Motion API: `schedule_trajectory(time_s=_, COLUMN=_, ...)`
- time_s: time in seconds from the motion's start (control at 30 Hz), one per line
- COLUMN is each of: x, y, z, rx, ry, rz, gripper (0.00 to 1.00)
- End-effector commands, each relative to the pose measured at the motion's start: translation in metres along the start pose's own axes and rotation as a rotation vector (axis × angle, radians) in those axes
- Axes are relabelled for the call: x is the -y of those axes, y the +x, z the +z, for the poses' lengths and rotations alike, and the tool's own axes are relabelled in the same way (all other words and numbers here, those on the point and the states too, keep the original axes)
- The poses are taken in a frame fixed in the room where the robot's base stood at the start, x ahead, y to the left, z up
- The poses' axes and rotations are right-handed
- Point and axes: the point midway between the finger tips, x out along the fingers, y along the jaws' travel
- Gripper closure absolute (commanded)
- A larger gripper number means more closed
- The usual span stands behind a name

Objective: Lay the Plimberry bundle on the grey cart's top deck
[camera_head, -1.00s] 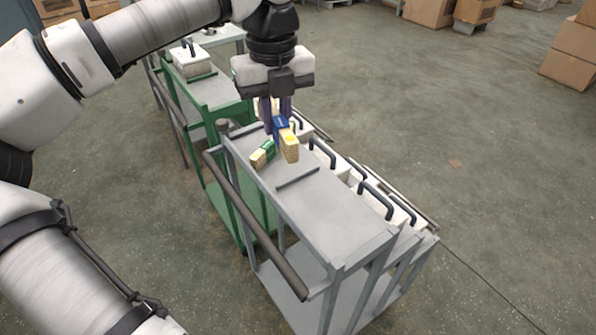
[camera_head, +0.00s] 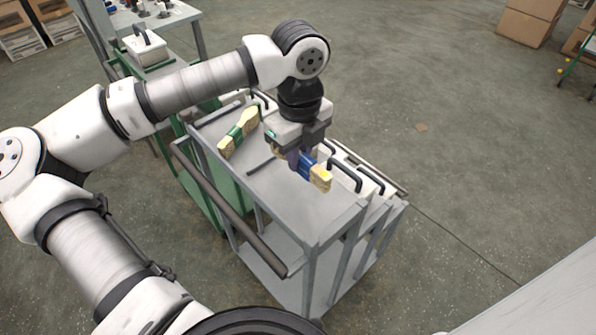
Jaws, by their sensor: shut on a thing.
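The grey cart (camera_head: 285,203) stands in the middle of the head view, its top deck mostly bare. My gripper (camera_head: 301,163) is over the right side of this deck, shut on a bundle with a blue band (camera_head: 319,176) and a yellow mark near its light wooden end. My gripper hides the bundle's far part. I cannot tell whether the bundle touches the deck. A second wooden bundle with a green band (camera_head: 240,132) lies at the deck's far left. No name is readable on either bundle, so I cannot tell which is Plimberry.
White boxes with dark handles (camera_head: 345,172) line the cart's right side. A green cart (camera_head: 219,190) stands behind at the left. The near deck is clear.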

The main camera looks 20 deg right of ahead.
Motion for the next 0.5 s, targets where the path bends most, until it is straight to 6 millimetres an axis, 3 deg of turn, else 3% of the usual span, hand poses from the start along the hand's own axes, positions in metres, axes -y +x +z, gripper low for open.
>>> schedule_trajectory(time_s=0.5, x=0.000, y=0.062, z=0.000, rx=-0.001, ry=0.000, rz=0.000, gripper=1.00)
